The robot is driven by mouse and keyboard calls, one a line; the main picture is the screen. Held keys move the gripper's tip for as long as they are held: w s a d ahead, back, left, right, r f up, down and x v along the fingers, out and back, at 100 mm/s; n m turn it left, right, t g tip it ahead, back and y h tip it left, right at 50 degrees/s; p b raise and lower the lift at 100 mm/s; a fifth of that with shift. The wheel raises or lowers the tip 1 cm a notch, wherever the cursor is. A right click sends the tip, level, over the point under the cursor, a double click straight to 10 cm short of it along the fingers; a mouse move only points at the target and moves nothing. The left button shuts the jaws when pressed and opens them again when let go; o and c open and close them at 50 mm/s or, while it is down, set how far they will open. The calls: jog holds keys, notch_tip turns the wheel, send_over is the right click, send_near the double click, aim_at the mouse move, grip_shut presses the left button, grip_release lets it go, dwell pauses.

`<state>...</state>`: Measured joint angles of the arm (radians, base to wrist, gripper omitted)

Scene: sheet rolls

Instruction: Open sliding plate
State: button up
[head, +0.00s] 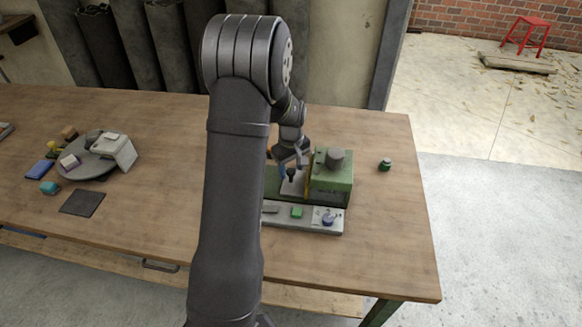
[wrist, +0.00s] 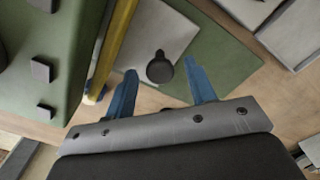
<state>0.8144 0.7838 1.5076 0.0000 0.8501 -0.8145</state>
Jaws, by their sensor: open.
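The sliding plate (wrist: 165,28) is a light grey sheet on a green base (wrist: 220,55), with a dark round knob (wrist: 160,68) standing up from it. In the head view the plate (head: 292,188) lies beside a green machine housing (head: 333,180). My gripper (wrist: 160,72) is open, with one blue finger on each side of the knob in the wrist view. I cannot tell whether either finger touches the knob. In the head view my gripper (head: 291,161) is above the plate, and my arm hides the left part of the machine.
A yellow bar (wrist: 112,45) runs between housing and plate, close to my left finger. A grey panel (head: 316,219) with a green button and blue knob lies in front. A dark green jar (head: 385,165) stands right. A round grey turntable (head: 88,163) with blocks around is far left.

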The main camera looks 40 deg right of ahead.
grip_shut()
jog(key=w+a, duration=0.8)
jog(key=shift+w+a, duration=0.15)
jog(key=shift+w, duration=0.05)
grip_release()
notch_tip(320, 180, up, 18)
jog(key=shift+f, duration=0.25)
dwell(0.7)
